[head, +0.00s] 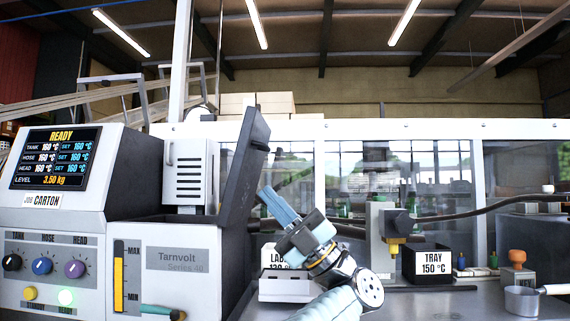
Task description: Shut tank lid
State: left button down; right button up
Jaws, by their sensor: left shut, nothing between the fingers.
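The tank lid (244,168) is a dark grey slab standing open, nearly upright and leaning a little to the right. It rises from the right side of the grey Tarnvolt tank unit (185,262). My left gripper (267,195) is shut and empty, its blue fingers pointing up and left. It is just right of the lid, by its outer face in the picture. I cannot tell whether the fingertips touch the lid. The tank's opening is mostly hidden behind the unit's front edge. My right gripper is not in view.
The control panel (56,158) reads READY, with knobs below. A teal-handled part (160,310) sticks out at the tank's lower front. To the right are a labelled tray box (432,265), a nozzle stand (388,235), a stamp (517,262) and a metal pan (522,300). A window guard closes the back.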

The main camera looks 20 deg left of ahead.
aim_at(252, 147)
jog(key=i, duration=0.95)
